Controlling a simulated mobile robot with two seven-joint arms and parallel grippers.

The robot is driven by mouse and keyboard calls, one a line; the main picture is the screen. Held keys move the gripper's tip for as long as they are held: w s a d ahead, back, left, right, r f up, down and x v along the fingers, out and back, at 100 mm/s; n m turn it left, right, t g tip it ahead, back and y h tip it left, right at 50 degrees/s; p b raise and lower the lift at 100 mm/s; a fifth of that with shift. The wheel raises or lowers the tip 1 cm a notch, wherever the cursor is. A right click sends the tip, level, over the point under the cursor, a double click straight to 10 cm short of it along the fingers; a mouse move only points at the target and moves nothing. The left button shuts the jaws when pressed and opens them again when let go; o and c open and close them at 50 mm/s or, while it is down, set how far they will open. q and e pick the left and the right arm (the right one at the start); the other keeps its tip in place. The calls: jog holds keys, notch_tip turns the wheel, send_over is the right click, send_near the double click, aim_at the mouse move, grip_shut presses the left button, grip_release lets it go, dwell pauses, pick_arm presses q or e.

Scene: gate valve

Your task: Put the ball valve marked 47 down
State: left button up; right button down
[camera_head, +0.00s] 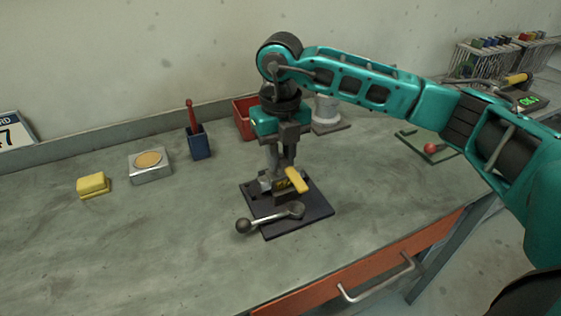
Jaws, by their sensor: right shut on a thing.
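The ball valve (297,180) has a yellow lever and a grey metal body. It is low over, or on, a dark square plate (318,209) in the middle of the bench; I cannot tell whether it touches the plate. A small dark tag with yellow marks shows below the fingers, too small to read surely. My right gripper (281,168) points down from above and is shut on the ball valve, hiding part of its body. My left gripper is not in view.
A metal lever with a dark ball knob (243,226) lies across the plate's front left edge. Behind stand a blue holder (199,143), a red bin (244,119) and a scale-like box (150,173). A yellow block (93,184) is at left. The front left bench is clear.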

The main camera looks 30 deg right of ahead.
jog(key=shift+f, duration=0.85)
jog(key=c, duration=1.4)
grip_release()
jog(key=shift+s+f, duration=0.1)
jog(key=o, duration=0.4)
jog(key=shift+o, duration=0.3)
notch_tip(320, 180, up, 12)
jog(key=shift+r, duration=0.1)
